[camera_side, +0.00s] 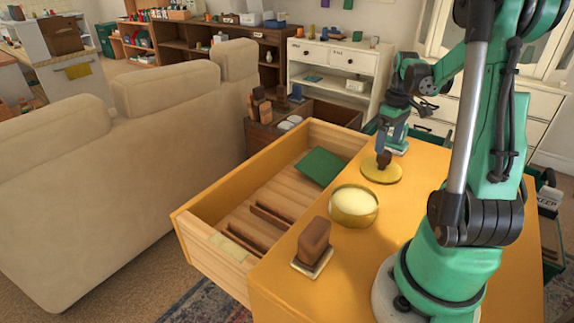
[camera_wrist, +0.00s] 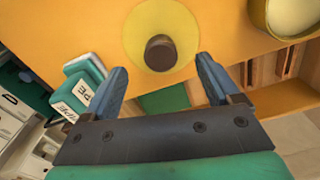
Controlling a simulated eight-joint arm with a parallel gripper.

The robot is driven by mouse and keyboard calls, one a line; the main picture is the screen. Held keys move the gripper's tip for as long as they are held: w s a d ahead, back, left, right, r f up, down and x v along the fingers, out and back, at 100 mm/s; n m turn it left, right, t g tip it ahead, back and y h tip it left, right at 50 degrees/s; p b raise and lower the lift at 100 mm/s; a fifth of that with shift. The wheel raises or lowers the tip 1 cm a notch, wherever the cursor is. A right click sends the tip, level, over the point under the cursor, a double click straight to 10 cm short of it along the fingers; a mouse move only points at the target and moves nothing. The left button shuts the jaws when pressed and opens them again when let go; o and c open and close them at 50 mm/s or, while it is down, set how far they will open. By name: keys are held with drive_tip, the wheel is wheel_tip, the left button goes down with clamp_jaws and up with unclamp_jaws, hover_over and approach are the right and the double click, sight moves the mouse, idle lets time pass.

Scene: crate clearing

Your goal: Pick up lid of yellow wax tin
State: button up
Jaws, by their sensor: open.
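The lid (camera_side: 381,174) is a flat yellow disc with a dark brown knob (camera_side: 384,159), lying on the orange-yellow worktop (camera_side: 395,215). It also shows at the top of the wrist view (camera_wrist: 135,35). The yellow wax tin (camera_side: 355,221) stands open near it, full of pale cream wax. Part of the tin shows at the upper right of the wrist view (camera_wrist: 260,17). My gripper (camera_side: 383,147) is open and empty, with blue fingers pointing down close to the knob. In the wrist view the fingertips (camera_wrist: 160,67) are spread wide, with the knob ahead of the gap between them.
A brown block-shaped brush (camera_side: 314,243) stands on a pale pad at the worktop's front corner. An open wooden drawer (camera_side: 205,195) holds a green sheet (camera_side: 320,167) and dark strips. Teal and white boxes (camera_wrist: 75,97) lie left in the wrist view. A beige sofa (camera_side: 120,165) stands left.

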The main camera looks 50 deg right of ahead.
sight(385, 153)
drive_tip(key=shift+f, duration=2.55)
clamp_jaws()
